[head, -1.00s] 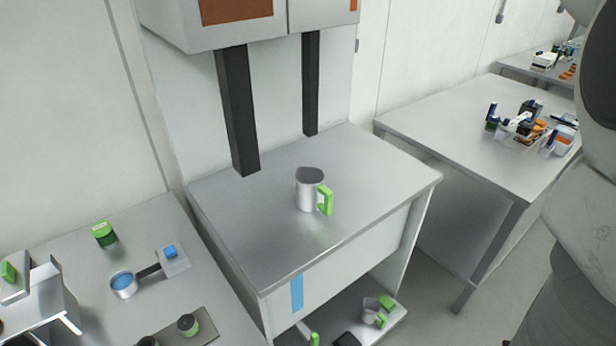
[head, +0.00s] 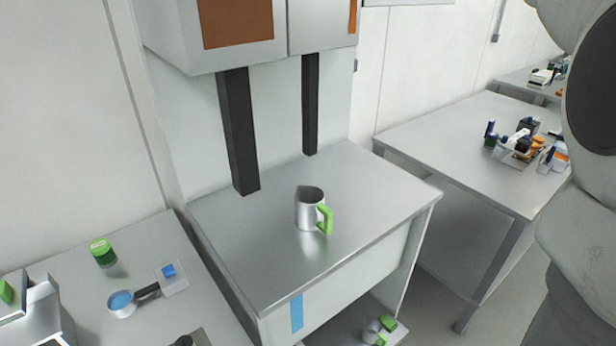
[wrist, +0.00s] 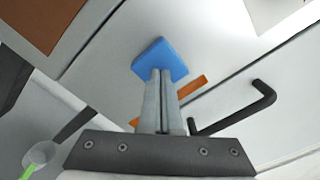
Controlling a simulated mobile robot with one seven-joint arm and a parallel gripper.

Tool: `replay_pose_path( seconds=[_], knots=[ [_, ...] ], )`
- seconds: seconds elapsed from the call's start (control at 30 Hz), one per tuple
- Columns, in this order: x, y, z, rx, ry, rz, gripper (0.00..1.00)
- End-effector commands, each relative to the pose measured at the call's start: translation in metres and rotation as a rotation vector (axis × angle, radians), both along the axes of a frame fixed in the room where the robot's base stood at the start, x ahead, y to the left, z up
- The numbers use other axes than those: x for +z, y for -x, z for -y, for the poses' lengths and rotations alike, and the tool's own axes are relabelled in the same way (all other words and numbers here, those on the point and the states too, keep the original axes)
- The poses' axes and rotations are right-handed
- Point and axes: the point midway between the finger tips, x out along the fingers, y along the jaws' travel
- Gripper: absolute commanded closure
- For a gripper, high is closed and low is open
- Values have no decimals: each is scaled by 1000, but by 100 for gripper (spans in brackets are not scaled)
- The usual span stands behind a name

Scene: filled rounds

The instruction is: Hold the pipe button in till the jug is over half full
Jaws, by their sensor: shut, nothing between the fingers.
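The metal jug (head: 306,213) with a green handle stands upright on the steel table under the wall cabinet. Its inside looks plain grey, and I cannot make out a water level. It also shows small at the lower left of the wrist view (wrist: 40,154). A blue square button (wrist: 160,58) is on the pale cabinet face in the wrist view. My gripper (wrist: 161,76) is shut and empty, its fingertips overlapping the button's lower edge. I cannot tell whether they press it. The head view does not show the gripper or the button.
A black bent bar (wrist: 262,92) stands right of my fingers. A side table at left holds a green-lidded jar (head: 103,253) and a blue-filled pan (head: 122,303). A right table holds a cluttered tray (head: 515,150).

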Motion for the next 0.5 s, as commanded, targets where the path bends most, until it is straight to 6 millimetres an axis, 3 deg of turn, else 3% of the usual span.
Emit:
replay_pose_path(
  seconds=[0.5],
  knots=[
    [0,-13,-10,1,0,0,100]
  ],
)
